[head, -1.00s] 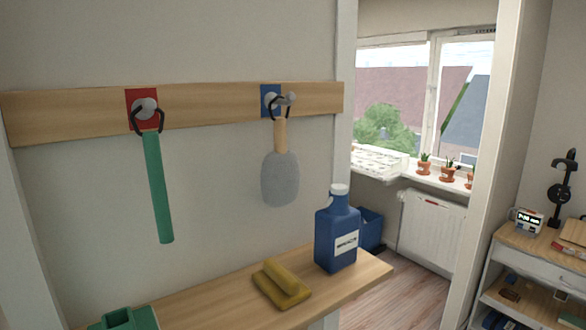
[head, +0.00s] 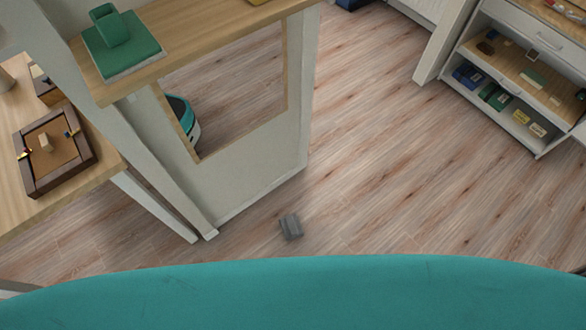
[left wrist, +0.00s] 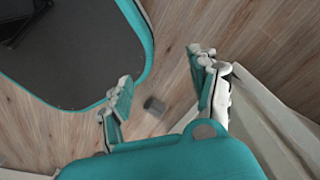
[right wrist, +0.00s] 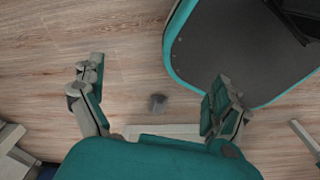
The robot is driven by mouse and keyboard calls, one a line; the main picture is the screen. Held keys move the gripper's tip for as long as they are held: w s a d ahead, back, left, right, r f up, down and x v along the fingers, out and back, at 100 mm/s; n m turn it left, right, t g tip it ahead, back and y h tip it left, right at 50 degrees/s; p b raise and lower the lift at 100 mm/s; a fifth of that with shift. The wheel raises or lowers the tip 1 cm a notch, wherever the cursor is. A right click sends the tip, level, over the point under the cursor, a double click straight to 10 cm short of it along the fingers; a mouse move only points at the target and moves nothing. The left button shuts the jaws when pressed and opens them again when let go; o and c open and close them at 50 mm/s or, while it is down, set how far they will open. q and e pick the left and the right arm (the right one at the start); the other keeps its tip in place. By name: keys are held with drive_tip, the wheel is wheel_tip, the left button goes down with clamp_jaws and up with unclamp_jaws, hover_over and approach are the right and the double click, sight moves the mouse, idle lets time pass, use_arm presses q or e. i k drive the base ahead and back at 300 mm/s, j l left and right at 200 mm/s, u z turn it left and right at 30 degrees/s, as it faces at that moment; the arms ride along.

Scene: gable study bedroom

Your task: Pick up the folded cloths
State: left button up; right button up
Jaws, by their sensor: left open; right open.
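My left gripper (left wrist: 162,78) is open and empty. My right gripper (right wrist: 157,80) is open and empty. Neither gripper shows in the head view.
The wooden shelf (head: 205,35) at upper left bears a green holder (head: 108,25). A table (head: 100,145) with a wooden tray (head: 32,180) stands at left. A white shelf unit (head: 480,115) stands at upper right. Floor between is clear.

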sight(291, 225)
drive_tip(key=k+l, duration=0.15)
drive_tip(key=k, duration=0.25)
drive_tip(key=k+l+u, duration=0.15)
drive_tip(key=k, duration=0.3)
